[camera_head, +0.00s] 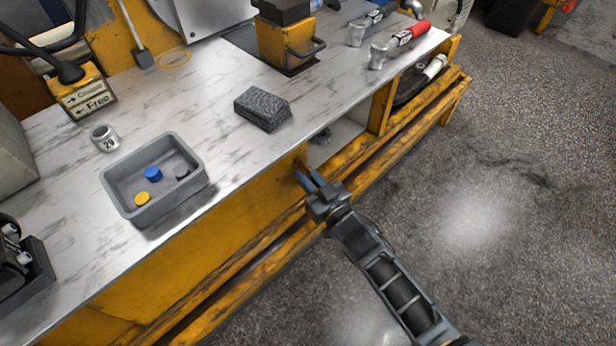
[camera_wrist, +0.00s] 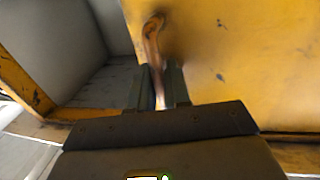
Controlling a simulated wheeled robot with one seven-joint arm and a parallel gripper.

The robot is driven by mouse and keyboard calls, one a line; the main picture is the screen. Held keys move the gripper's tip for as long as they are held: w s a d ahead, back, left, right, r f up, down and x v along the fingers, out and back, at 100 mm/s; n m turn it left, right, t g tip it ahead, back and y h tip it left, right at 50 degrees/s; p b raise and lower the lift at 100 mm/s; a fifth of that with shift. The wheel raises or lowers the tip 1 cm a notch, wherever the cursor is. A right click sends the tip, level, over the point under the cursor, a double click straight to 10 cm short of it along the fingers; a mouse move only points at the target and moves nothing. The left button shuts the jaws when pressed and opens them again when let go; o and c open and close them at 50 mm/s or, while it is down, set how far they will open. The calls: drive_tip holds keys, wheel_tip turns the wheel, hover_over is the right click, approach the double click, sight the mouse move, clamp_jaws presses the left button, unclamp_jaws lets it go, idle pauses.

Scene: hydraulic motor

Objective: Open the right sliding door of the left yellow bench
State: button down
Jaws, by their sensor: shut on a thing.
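The yellow bench (camera_head: 198,262) has a white marble-look top. Its yellow sliding door (camera_wrist: 235,65) fills the right of the wrist view. An orange-brown handle (camera_wrist: 152,38) stands near the door's edge. My gripper (camera_head: 306,180) is at the bench front in the head view, and its fingers (camera_wrist: 160,85) are shut on the handle in the wrist view. An open grey compartment (camera_wrist: 85,55) shows beside the door, left of the handle. In the head view this opening (camera_head: 345,135) lies right of my gripper. The handle's lower part is hidden between the fingers.
A grey tray (camera_head: 147,218) with several coloured caps, a dark sponge-like block (camera_head: 262,108) and a metal cup (camera_head: 104,137) sit on the bench top. A yellow rail (camera_head: 400,140) runs along the bench's lower front. The grey floor (camera_head: 500,200) to the right is clear.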

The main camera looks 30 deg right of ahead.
drive_tip(key=c, duration=1.3)
unclamp_jaws()
drive_tip(key=shift+o, duration=0.2)
drive_tip(key=s, duration=0.7)
drive_tip(key=shift+s+d+p, duration=0.4)
drive_tip(key=shift+d+p, duration=0.05)
drive_tip(key=s+d+r+g+h, duration=0.1)
drive_tip(key=s+r, duration=0.2)
drive_tip(key=s, duration=0.8)
drive_tip(key=s+d+r, duration=0.1)
drive_tip(key=s+r, duration=0.3)
drive_tip(key=s, duration=0.6)
drive_tip(key=s+a+r+m+g+h, duration=0.1)
drive_tip(key=s+a+r+g, duration=0.1)
drive_tip(key=s+r, duration=1.25)
wheel_tip(320, 180, up, 15)
drive_tip(key=w+p, duration=0.2)
drive_tip(key=p, duration=1.2)
drive_tip(key=shift+a+r, duration=0.2)
